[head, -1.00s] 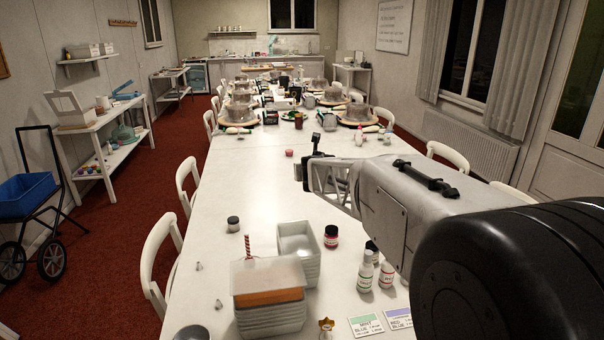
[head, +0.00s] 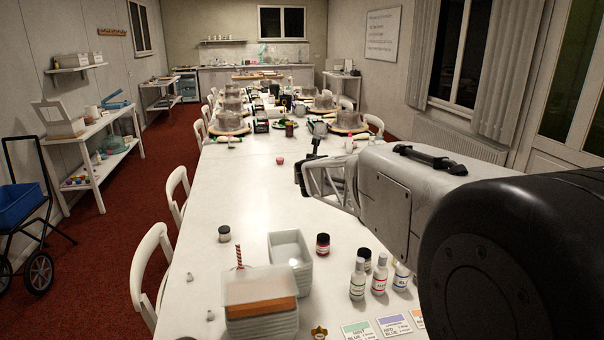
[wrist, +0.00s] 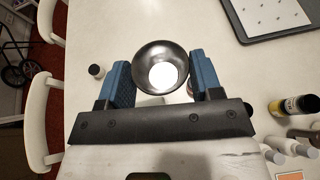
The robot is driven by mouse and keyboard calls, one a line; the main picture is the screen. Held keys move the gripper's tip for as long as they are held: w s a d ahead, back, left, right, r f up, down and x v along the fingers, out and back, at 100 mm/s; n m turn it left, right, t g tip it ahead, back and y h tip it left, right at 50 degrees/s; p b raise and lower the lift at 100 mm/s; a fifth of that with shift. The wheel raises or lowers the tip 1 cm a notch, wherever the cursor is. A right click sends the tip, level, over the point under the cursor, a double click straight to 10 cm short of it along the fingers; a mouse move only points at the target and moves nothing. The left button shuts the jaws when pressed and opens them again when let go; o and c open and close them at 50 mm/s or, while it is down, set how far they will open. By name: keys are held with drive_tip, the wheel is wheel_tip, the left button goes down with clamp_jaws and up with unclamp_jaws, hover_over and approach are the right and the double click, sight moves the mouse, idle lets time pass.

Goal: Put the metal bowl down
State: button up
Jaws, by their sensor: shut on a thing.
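The metal bowl (wrist: 163,48) is round, with a dark shiny wall and a very bright patch inside. In the wrist view it sits between the two blue-padded fingers of my gripper (wrist: 160,66), which is shut on it. In the head view my gripper (head: 308,172) is over the long white table (head: 225,195), at the right-hand side. The bowl cannot be made out there. Its height above the table is hard to tell.
A dark-lidded jar (wrist: 97,71) stands left of my gripper. A dark-framed board (wrist: 268,14) lies at the upper right. White bottles (head: 379,276), a red jar (head: 323,244) and clear tubs (head: 290,255) stand at the near end. The table's middle left is mostly clear.

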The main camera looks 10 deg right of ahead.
drive_tip(key=s+d+m+h, duration=0.3)
drive_tip(key=s+d, duration=0.2)
drive_tip(key=d, duration=0.2)
drive_tip(key=shift+s+r+g, duration=0.15)
drive_tip(key=shift+s+g, duration=0.15)
drive_tip(key=shift+g, duration=0.1)
drive_tip(key=shift+s+d+h, duration=0.2)
drive_tip(key=shift+s+h, duration=0.05)
drive_tip(key=shift+h, duration=0.15)
hover_over(331, 275)
wheel_tip(331, 275, down, 27)
idle(0.6)
drive_tip(key=shift+s, duration=0.1)
idle(0.4)
drive_tip(key=shift+f, duration=3.4)
drive_tip(key=shift+f, duration=0.6)
drive_tip(key=o, duration=1)
drive_tip(key=shift+r, duration=0.2)
